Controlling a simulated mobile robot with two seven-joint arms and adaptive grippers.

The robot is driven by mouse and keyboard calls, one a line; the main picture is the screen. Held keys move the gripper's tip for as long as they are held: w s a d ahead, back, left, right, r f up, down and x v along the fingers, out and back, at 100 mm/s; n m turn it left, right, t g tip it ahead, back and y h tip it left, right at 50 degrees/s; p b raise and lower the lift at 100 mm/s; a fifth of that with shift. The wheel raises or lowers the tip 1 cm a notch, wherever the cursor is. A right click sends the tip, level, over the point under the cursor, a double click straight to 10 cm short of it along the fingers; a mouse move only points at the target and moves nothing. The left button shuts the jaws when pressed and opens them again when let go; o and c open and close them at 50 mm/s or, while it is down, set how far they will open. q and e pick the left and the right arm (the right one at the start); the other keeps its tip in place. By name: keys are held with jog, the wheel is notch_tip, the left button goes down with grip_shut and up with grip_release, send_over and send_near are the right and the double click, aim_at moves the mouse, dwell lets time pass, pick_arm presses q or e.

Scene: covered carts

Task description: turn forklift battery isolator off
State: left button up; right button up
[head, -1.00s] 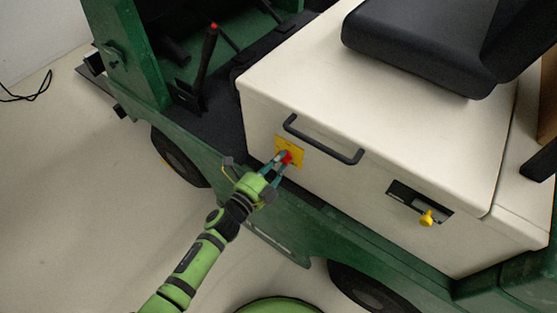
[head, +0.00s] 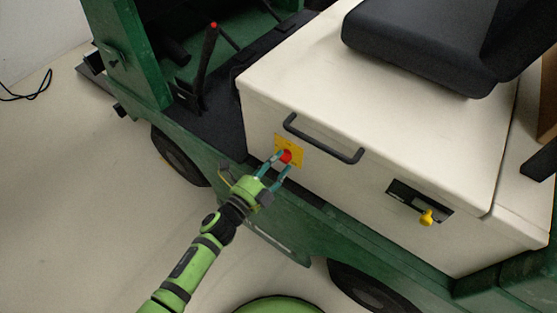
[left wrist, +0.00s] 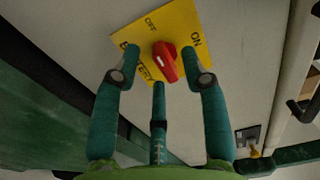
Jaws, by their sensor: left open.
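The battery isolator is a red knob (head: 286,156) on a yellow plate (head: 299,149), on the forklift's cream side panel below a black handle. In the left wrist view the red knob (left wrist: 165,63) shows close up; the yellow plate (left wrist: 178,32) reads OFF at top left, ON at right and BATTERY at lower left. The knob's grip slants, with its lower end towards the lower right. My left gripper (head: 280,165) is open, its teal fingers spread either side of the knob without gripping it. It also shows in the left wrist view (left wrist: 160,58). My right gripper is out of view.
The black handle (head: 322,140) projects just above and right of the plate. A recess with a yellow knob (head: 427,217) lies further right. The green chassis (head: 305,220) runs below the panel. Open floor (head: 90,210) lies left.

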pick_arm(q)
jog(key=v, duration=1)
jog(key=shift+s+a, duration=0.2)
jog(key=shift+s, duration=0.1)
